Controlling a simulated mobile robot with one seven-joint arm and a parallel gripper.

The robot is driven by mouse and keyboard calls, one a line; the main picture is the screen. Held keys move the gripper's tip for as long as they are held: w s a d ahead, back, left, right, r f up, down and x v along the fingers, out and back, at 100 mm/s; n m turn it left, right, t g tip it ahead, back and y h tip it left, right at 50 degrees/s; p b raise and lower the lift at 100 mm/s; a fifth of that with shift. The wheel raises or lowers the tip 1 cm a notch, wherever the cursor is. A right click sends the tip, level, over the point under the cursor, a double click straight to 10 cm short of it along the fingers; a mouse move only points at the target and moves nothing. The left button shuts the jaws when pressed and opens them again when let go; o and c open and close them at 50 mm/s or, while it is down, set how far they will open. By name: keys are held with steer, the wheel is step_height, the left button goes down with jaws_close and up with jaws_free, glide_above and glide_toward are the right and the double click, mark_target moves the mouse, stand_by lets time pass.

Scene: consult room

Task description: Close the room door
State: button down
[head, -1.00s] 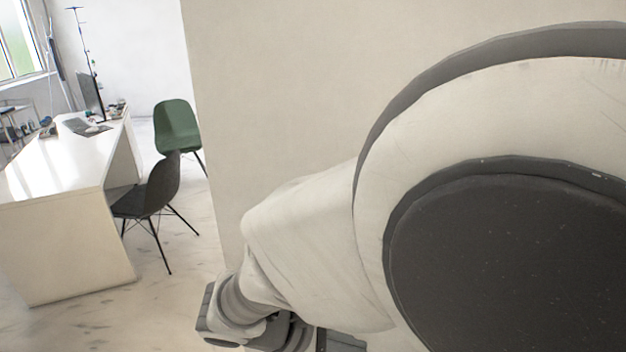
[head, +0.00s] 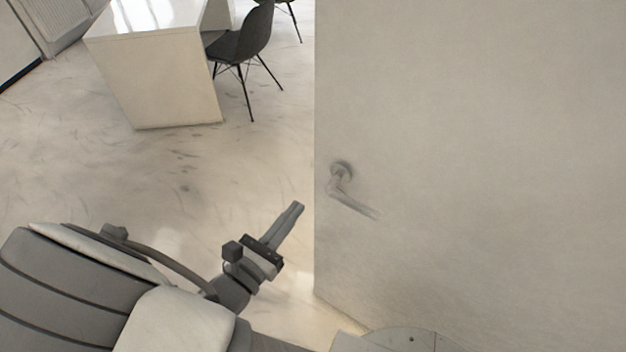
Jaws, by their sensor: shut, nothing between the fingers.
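The room door (head: 470,110) is a plain pale panel that fills the right half of the head view. Its free vertical edge runs down near the middle of the picture. A grey lever handle (head: 352,192) sits on the door close to that edge. My gripper (head: 296,208) is shut and empty, just left of the door's edge in the picture, lower than the handle and pointing up and right. I see no contact between it and the door. The door frame is out of view.
A white desk (head: 165,75) stands at the upper left, with a dark chair (head: 245,45) beside it. Part of another chair shows behind. The pale marbled floor (head: 120,170) between the desk and my arm is clear.

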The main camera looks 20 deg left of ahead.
mark_target(336, 159)
steer(key=w, duration=0.4)
steer(key=w+d+b, duration=0.1)
steer(key=w, duration=0.3)
steer(key=w+d, duration=0.1)
steer(key=w, duration=0.4)
steer(key=shift+d+b, duration=0.15)
steer(key=shift+b, duration=0.2)
